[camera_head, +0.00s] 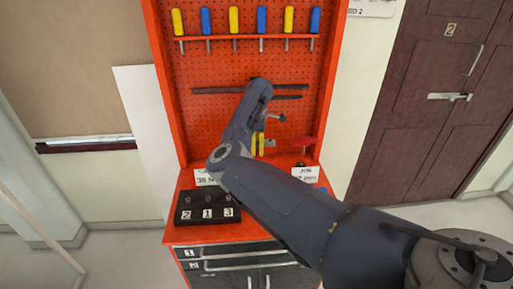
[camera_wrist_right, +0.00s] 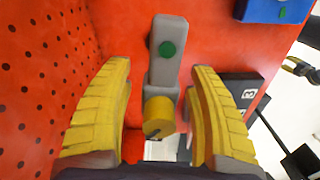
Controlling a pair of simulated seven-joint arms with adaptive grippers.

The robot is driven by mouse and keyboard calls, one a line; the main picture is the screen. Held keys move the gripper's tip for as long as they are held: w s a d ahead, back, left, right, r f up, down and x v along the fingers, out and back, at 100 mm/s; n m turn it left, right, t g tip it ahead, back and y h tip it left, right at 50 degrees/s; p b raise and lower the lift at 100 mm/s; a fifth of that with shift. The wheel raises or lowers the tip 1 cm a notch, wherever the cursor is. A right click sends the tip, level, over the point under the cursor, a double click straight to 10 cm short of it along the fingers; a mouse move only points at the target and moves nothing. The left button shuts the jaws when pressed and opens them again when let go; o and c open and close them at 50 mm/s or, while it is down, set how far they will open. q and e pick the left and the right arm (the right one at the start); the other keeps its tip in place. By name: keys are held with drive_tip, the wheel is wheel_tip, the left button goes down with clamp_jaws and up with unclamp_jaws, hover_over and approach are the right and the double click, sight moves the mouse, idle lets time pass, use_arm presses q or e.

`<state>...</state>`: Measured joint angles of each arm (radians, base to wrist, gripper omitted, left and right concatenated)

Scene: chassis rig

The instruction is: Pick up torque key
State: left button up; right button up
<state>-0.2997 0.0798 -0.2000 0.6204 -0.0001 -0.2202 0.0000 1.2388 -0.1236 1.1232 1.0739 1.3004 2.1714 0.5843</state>
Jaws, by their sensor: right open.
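In the wrist view a grey tool (camera_wrist_right: 168,60) with a round green spot and a yellow round end stands out against the red surface. I take it for the torque key. My right gripper (camera_wrist_right: 160,112) is open, its yellow fingers on either side of the yellow end with gaps to both. In the head view my right gripper (camera_head: 258,144) is in front of the red pegboard, above the cabinet top. My right arm hides part of the board and bench there. My left gripper does not show in the head view.
A black numbered block (camera_head: 208,208) sits on the left of the red cabinet (camera_head: 225,236). Yellow and blue handled tools (camera_head: 234,20) hang on a rack above. A dark bar (camera_head: 215,90) is on the pegboard (camera_head: 195,120). A blue object (camera_wrist_right: 272,10) shows in the wrist view.

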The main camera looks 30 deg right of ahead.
drive_tip(key=shift+o, duration=0.2)
clamp_jaws()
drive_tip(key=shift+r, duration=0.1)
drive_tip(key=shift+r, duration=0.45)
wheel_tip(320, 180, up, 19)
idle(0.5)
drive_tip(key=shift+r, duration=0.3)
idle(0.5)
drive_tip(key=shift+r, duration=1.25)
